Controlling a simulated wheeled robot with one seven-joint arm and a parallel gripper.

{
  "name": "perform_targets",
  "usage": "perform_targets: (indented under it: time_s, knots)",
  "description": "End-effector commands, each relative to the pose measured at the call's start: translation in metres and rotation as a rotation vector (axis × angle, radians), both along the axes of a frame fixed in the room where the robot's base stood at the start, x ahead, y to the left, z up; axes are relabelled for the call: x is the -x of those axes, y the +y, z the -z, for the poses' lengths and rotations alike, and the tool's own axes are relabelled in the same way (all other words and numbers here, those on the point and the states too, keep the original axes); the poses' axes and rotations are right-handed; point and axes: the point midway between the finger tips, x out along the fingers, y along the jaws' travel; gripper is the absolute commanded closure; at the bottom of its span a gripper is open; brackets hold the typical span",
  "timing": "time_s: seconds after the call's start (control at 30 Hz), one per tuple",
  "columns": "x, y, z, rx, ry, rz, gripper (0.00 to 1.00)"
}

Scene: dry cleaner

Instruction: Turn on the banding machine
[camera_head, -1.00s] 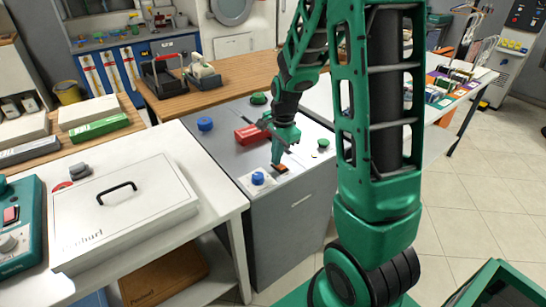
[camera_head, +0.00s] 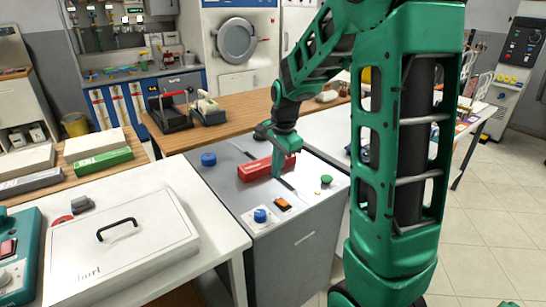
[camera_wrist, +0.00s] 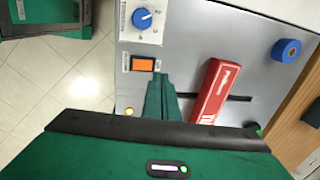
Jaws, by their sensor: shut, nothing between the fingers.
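The banding machine (camera_head: 295,245) is a grey cabinet with a slotted top beside the white table. On its front corner is an orange rocker switch (camera_head: 281,203) in a dark frame, bright orange in the wrist view (camera_wrist: 142,65). A blue dial (camera_head: 260,215) is left of the switch in the head view. My gripper (camera_head: 277,178) is shut and empty, above the top and behind the switch, beside a red box (camera_head: 254,170). In the wrist view my fingertips (camera_wrist: 160,76) end beside the switch, apart from it. The switch is unobstructed.
A blue roll (camera_head: 208,158) and a green button (camera_head: 326,180) are also on the machine top. A white case (camera_head: 120,245) with a black handle lies on the table at left. A wooden counter (camera_head: 240,118) stands behind. Tiled floor is clear at right.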

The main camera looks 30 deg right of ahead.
Motion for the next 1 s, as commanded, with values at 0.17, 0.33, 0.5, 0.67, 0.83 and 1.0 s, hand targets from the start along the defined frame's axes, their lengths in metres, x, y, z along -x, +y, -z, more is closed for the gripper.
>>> perform_targets:
  time_s: [0.17, 0.33, 0.5, 0.67, 0.83, 1.0]
  knots:
    - [-0.006, -0.001, -0.031, 0.001, -0.003, 0.002, 1.00]
    - [-0.009, -0.001, -0.046, -0.001, -0.001, 0.003, 1.00]
    - [-0.009, -0.001, -0.050, -0.001, -0.001, 0.003, 1.00]
    - [-0.009, -0.001, -0.050, 0.000, 0.000, 0.003, 1.00]
    - [-0.009, -0.001, -0.050, 0.000, 0.000, 0.003, 1.00]
    - [-0.008, -0.002, -0.050, 0.000, 0.000, 0.001, 1.00]
